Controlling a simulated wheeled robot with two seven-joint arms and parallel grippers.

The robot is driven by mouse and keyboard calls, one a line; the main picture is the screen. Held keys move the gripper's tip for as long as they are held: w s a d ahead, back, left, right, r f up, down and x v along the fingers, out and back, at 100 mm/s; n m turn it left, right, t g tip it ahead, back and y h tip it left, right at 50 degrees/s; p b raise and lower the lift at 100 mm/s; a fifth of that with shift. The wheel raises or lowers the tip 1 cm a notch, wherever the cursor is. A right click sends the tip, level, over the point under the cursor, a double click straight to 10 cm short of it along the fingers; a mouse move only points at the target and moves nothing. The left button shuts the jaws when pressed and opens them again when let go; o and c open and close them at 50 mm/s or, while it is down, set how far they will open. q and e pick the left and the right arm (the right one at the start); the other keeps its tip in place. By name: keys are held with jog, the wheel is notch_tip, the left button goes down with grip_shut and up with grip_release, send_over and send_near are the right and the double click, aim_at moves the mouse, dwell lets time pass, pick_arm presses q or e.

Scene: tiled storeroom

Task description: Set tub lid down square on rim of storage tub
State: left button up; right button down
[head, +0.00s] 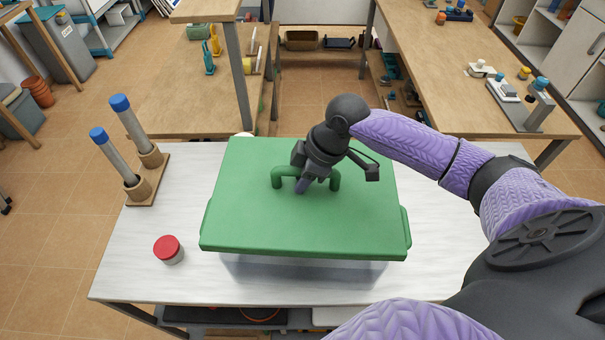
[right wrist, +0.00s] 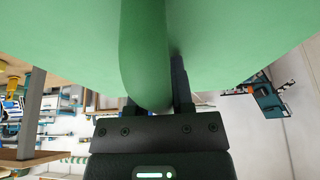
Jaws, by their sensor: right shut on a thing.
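The green tub lid (head: 250,220) is a wide slab with an arched handle (head: 277,180) on top. It lies over the pale see-through storage tub (head: 305,272) on the white table, and only the tub's front wall shows below it. The lid looks slightly turned in the picture, and its front edge hides the rim, so I cannot tell whether it touches. My right gripper (head: 304,184) is shut on the handle. The right wrist view shows the handle (right wrist: 143,55) between the fingers. My left gripper is not in view.
On the white table (head: 125,265), a red-capped jar (head: 168,249) stands left of the tub. A wooden stand with two blue-capped tubes (head: 130,122) is at the back left. Wooden benches (head: 440,60) stand behind. The table's front left is clear.

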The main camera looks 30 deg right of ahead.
aim_at(303, 195)
jog(key=shift+r, duration=0.1)
jog(key=shift+s+f, duration=0.1)
jog(key=shift+f, duration=0.1)
notch_tip(303, 195, down, 6)
jog(key=b, duration=0.2)
jog(key=shift+r+b, duration=0.2)
jog(key=shift+b, duration=0.2)
jog(key=shift+r+p, duration=0.15)
jog(key=shift+p, duration=0.2)
